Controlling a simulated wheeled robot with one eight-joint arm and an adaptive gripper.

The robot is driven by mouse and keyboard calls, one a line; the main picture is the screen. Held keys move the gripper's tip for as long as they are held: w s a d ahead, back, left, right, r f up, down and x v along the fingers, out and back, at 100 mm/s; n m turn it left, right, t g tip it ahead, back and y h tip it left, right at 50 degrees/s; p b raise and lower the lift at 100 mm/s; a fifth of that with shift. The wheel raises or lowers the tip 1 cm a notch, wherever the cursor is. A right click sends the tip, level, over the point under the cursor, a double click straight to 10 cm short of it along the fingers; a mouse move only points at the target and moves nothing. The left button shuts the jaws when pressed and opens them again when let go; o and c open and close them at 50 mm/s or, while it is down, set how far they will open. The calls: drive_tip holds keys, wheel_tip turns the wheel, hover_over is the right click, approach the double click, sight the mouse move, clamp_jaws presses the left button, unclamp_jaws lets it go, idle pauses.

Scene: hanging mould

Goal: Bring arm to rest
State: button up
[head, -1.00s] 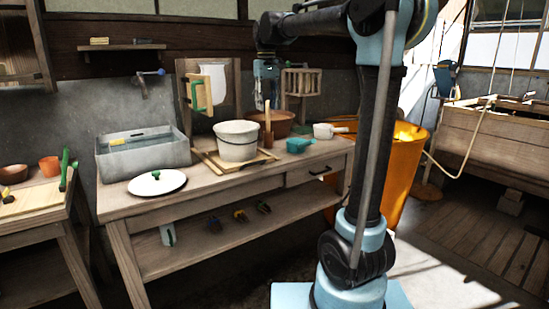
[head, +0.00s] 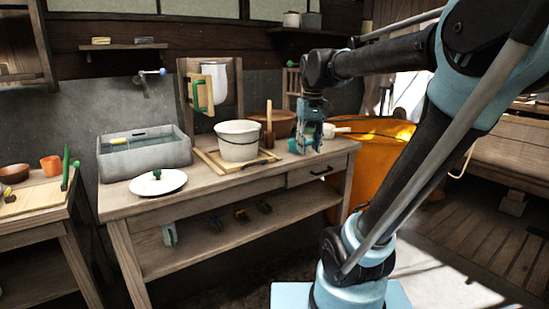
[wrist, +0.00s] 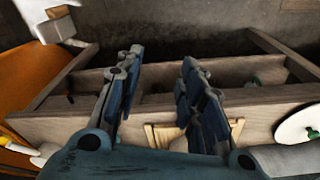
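My gripper (head: 310,148) points down at the right part of the workbench (head: 125,207), in front of the brown bowl and beside the white dipper (head: 332,130). In the wrist view my gripper (wrist: 160,62) has its two fingers apart with nothing between them, so it is open and empty. A wooden mould with a green handle (head: 203,95) hangs at an upright board behind the bench, left of my gripper. The teal scoop is mostly hidden by the gripper in the head view.
A white bucket (head: 238,141) stands mid-bench, with a grey basin (head: 150,158) and a white lid (head: 170,185) to the left. The lid also shows in the wrist view (wrist: 297,122). An orange tub (head: 372,170) stands right of the bench, partly behind my arm. Floor at right is open.

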drive_tip(key=s+d+f+m, duration=0.1)
drive_tip(key=s+d+f, duration=0.1)
drive_tip(key=s+f, duration=0.3)
drive_tip(key=s+d+f, duration=0.3)
drive_tip(key=s+f, duration=0.3)
drive_tip(key=f, duration=0.3)
drive_tip(key=s+d+f+m+t, duration=0.1)
drive_tip(key=s+d+f, duration=0.1)
drive_tip(key=s+f, duration=0.3)
wheel_tip(320, 180, down, 2)
drive_tip(key=shift+s+d+m, duration=0.2)
drive_tip(key=shift+d+m, duration=0.05)
drive_tip(key=shift+m, duration=0.05)
